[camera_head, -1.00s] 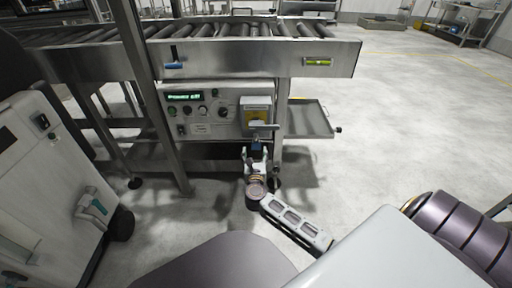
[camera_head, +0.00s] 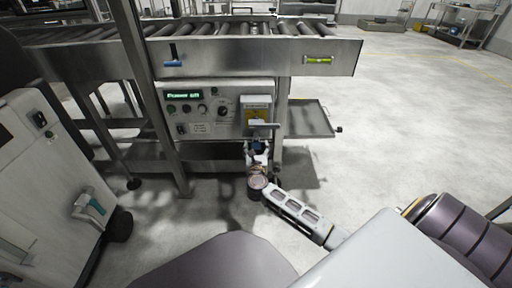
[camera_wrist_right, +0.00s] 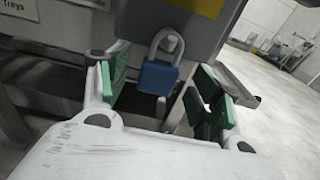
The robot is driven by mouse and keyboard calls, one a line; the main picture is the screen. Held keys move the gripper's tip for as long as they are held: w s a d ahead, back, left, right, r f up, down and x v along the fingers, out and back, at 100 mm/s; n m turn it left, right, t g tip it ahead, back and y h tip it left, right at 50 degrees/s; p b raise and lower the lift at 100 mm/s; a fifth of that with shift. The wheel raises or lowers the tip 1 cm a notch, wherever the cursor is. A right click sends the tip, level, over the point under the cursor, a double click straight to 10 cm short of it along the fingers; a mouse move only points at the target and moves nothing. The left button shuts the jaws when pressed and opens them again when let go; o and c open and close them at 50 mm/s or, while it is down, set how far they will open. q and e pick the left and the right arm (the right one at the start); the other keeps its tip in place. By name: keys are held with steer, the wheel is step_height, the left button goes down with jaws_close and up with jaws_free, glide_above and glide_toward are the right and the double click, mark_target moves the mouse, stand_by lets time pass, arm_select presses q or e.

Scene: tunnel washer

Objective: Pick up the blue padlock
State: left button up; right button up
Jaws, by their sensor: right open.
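The blue padlock (camera_wrist_right: 158,78) hangs by its silver shackle from a peg under a grey box in the right wrist view. In the head view the padlock (camera_head: 257,147) is small and partly hidden by my right gripper. My right gripper (camera_wrist_right: 160,98) is open, with its green-padded fingers on either side of the padlock and apart from it. In the head view the right gripper (camera_head: 258,160) is just below the grey box (camera_head: 256,106). My left gripper is not in view.
The control panel (camera_head: 205,112) with knobs and a display is left of the box. A roller conveyor (camera_head: 240,55) runs above. A metal shelf tray (camera_head: 309,119) sticks out to the right. A white cabinet (camera_head: 45,165) stands at the left. Open floor lies right.

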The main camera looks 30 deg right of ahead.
steer(key=shift+x, duration=0.85)
steer(key=c, duration=1.1)
